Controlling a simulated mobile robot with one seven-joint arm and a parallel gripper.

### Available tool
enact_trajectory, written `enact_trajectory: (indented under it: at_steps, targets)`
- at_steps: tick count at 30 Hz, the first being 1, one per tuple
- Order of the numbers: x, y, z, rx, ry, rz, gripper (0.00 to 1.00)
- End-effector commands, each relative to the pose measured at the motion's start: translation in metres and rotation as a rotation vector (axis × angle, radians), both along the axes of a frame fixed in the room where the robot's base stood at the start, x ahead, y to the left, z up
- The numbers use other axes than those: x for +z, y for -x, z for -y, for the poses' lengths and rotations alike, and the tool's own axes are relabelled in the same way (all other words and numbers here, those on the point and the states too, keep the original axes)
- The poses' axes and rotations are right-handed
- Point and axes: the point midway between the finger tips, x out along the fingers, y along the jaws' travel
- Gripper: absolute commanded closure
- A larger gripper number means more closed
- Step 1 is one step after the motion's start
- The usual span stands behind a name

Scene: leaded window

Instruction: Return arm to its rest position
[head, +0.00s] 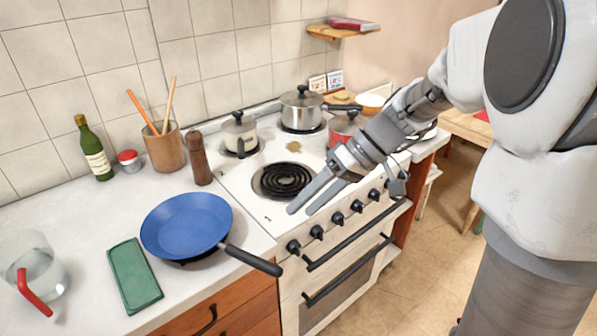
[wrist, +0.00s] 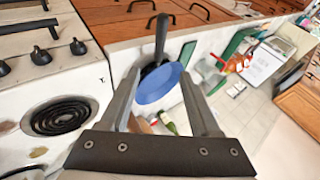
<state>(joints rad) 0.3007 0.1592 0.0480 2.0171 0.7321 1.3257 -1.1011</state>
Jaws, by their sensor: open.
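My gripper (head: 308,196) is open and empty. In the head view it hangs over the front of the white stove (head: 262,215), with its two fingers apart and pointing to the lower left. In the wrist view the fingers of my gripper (wrist: 165,92) frame the blue frying pan (wrist: 157,84) beyond them, well apart from it. My arm comes in from the right side of the head view. The pan (head: 185,222) rests on the counter left of the stove, its black handle reaching past the front edge.
A bare coil burner (head: 287,181) lies just behind my gripper. Pots (head: 301,108) stand on the back of the stove, and a red pot (head: 346,128) is beside my forearm. A pepper mill (head: 197,160), utensil crock (head: 165,148), bottle (head: 93,150) and glass pitcher (head: 35,268) stand on the counter.

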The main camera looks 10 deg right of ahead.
Motion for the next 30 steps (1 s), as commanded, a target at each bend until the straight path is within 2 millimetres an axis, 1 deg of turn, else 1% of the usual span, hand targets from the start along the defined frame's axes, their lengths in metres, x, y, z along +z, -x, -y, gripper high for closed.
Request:
enact_trajectory:
  at_steps: [4,7,14,21,27,30]
  targets:
    - [0.003,0.004,0.000,-0.005,0.018,-0.002,0.37]
    - [0.009,0.015,0.000,-0.027,0.077,-0.008,0.37]
    - [0.028,0.062,0.007,-0.158,0.308,-0.002,0.37]
    - [0.045,0.103,0.025,-0.358,0.503,0.087,0.37]
    - [0.057,0.128,0.042,-0.534,0.587,0.202,0.37]
    - [0.061,0.135,0.049,-0.602,0.601,0.252,0.37]
